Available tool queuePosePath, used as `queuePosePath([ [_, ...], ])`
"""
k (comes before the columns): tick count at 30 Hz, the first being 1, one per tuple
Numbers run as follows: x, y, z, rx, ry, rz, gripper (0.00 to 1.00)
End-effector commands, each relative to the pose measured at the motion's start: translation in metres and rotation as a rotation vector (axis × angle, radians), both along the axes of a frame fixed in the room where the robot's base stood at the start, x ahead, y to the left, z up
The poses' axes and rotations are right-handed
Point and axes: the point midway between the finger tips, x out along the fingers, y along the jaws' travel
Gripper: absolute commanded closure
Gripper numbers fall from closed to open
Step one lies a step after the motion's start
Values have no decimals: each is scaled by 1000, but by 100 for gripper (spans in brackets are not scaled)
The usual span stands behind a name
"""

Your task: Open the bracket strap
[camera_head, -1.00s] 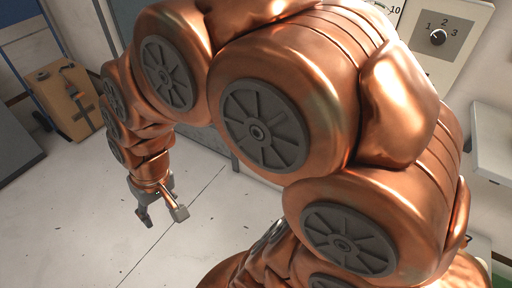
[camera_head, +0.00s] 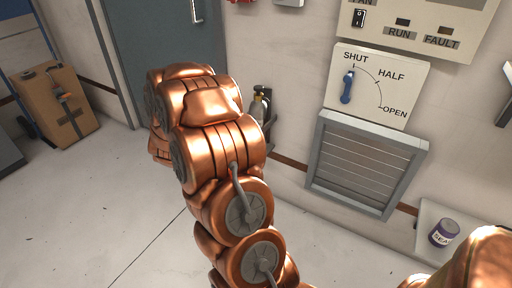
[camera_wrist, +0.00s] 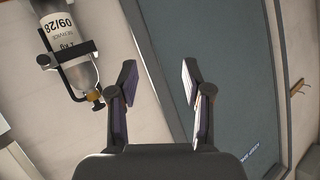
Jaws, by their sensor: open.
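A cylinder (camera_wrist: 82,72) with a white label (camera_wrist: 60,25) hangs on the wall at the upper left of the wrist view and appears upside down there. A black bracket strap (camera_wrist: 72,50) crosses it below the label, and a thin dark arm runs down to a small knob. In the head view the cylinder (camera_head: 258,106) shows beside the door, partly hidden by my arm; its strap is too small to judge. My gripper (camera_wrist: 157,72) is open and empty, to the right of the cylinder and apart from it. My arm hides the gripper in the head view.
A grey-blue door (camera_head: 170,45) stands left of the cylinder. A louvred vent (camera_head: 365,165) sits under a SHUT/HALF/OPEN lever panel (camera_head: 376,85) on the right. A purple tin (camera_head: 444,232) stands on a shelf. A cardboard box (camera_head: 55,100) is at the far left; the floor between is clear.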

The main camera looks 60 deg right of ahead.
Motion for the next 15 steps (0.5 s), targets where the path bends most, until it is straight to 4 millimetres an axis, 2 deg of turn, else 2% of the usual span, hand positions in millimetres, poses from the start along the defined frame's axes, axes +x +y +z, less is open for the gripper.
queuePosePath([
  [1,-12,-25,-31,-44,-5,-69,50],
  [3,-32,-57,-51,-118,-14,-163,50],
  [6,-63,-94,-73,-229,-16,-284,50],
  [10,-100,-126,-90,-354,-7,-399,50],
  [15,-128,-144,-97,-453,6,-480,50],
])
